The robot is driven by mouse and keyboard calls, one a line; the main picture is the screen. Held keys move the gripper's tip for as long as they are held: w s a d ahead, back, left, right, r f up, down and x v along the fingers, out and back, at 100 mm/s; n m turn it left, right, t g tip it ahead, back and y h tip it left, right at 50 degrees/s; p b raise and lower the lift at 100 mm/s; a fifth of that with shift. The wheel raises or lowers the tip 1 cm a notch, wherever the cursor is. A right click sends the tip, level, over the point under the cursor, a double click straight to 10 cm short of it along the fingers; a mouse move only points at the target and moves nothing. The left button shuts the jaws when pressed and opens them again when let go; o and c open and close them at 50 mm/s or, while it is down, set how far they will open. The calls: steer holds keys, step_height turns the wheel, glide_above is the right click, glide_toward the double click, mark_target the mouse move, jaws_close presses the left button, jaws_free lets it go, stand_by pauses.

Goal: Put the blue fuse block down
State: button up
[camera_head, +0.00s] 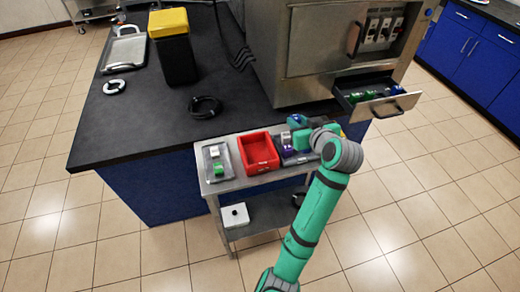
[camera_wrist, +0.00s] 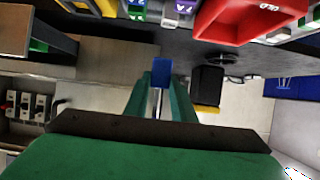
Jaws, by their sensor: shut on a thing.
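My gripper (camera_wrist: 160,98) is shut on the blue fuse block (camera_wrist: 161,72), which sticks out past the fingertips in the wrist view. In the head view the gripper is over the right end of the small steel cart (camera_head: 235,182), by a dark tray that holds a purple block (camera_head: 288,150). The held block is small there and partly hidden by my arm.
A red bin (camera_head: 259,153) stands mid-cart, left of my gripper. A grey tray (camera_head: 217,163) with white and green blocks lies at the cart's left. An open drawer (camera_head: 385,106) with green and blue blocks juts out at right. The dark counter (camera_head: 130,130) stands behind.

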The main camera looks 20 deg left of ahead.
steer(key=s+a+f, duration=0.1)
steer(key=a, duration=0.1)
steer(key=s+a+f, duration=0.1)
steer(key=a, duration=0.1)
steer(key=s+a+f, duration=0.1)
steer(key=a, duration=0.1)
steer(key=shift+s+a+f, duration=0.15)
steer(key=shift+a+f, duration=0.05)
steer(key=shift+a, duration=0.15)
steer(key=a+f, duration=0.1)
steer(key=s+a+f, duration=0.1)
steer(key=f, duration=0.1)
steer(key=s+a+f, duration=0.1)
steer(key=f, duration=0.1)
steer(key=shift+a, duration=0.35)
steer(key=shift+a+f, duration=0.15)
steer(key=shift+s+a+f, duration=0.1)
steer(key=shift+a+f, duration=0.05)
steer(key=shift+f, duration=0.75)
steer(key=shift+s+a+f, duration=0.1)
steer(key=shift+f, duration=0.8)
steer(key=shift+f, duration=0.1)
steer(key=o, duration=1)
